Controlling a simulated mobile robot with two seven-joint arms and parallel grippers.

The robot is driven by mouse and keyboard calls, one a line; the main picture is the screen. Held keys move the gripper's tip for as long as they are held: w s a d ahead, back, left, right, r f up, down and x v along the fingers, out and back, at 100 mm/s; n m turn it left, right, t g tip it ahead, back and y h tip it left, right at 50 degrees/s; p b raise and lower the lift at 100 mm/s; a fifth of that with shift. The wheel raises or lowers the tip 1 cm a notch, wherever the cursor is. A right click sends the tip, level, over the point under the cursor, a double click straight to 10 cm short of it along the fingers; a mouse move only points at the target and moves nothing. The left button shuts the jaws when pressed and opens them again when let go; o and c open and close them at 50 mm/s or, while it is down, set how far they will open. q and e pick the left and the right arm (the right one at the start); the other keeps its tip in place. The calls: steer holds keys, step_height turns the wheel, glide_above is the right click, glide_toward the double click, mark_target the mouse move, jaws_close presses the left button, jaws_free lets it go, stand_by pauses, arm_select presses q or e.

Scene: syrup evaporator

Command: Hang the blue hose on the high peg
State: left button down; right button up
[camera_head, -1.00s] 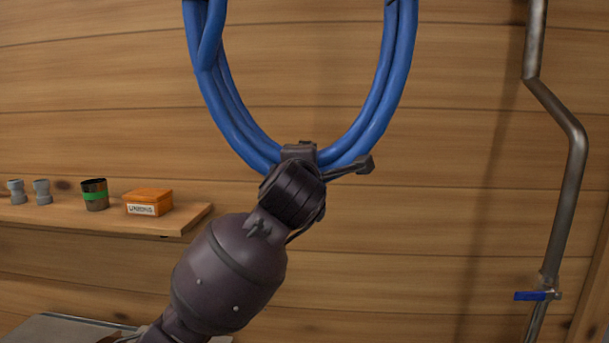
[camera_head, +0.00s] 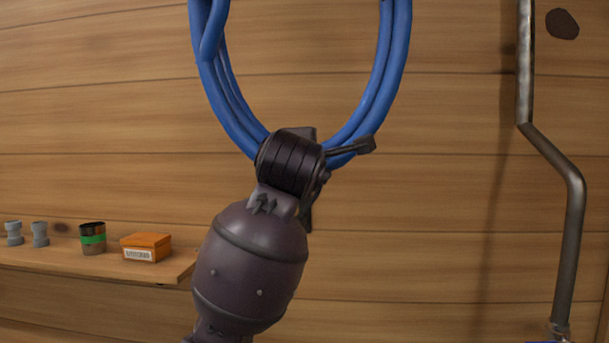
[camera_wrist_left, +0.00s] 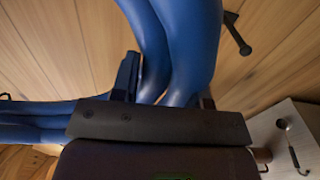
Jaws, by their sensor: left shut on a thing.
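The blue hose (camera_head: 378,80) is a coil of several strands. It hangs as a loop in the head view, its top cut off by the upper edge. My left gripper (camera_head: 308,152) is at the bottom of the loop, shut on the strands. Its fingertips are mostly hidden behind the hand. In the left wrist view the hose (camera_wrist_left: 183,40) runs between the fingers of the gripper (camera_wrist_left: 165,92). A dark peg-like piece (camera_wrist_left: 236,34) sticks out of the wood beside the hose there; I cannot tell whether it is the high peg. My right gripper is out of view.
A wooden shelf (camera_head: 95,262) at lower left carries an orange box (camera_head: 146,247), a green-banded cup (camera_head: 92,238) and two grey fittings. A metal pipe (camera_head: 574,230) runs down the right side. The left wrist view shows a ladle (camera_wrist_left: 288,142) on a pale surface.

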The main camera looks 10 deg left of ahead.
arm_select(q)
steer(key=shift+s+r, duration=0.15)
steer(key=shift+r, duration=3.1)
steer(key=shift+w+f, duration=0.1)
steer(key=shift+w, duration=2.9)
steer(key=w, duration=1.5)
steer(key=shift+a, duration=0.35)
steer(key=shift+f, duration=0.2)
steer(key=shift+w+f, duration=0.25)
steer(key=shift+f, duration=0.4)
steer(key=shift+w+f, duration=0.25)
steer(key=shift+f, duration=0.35)
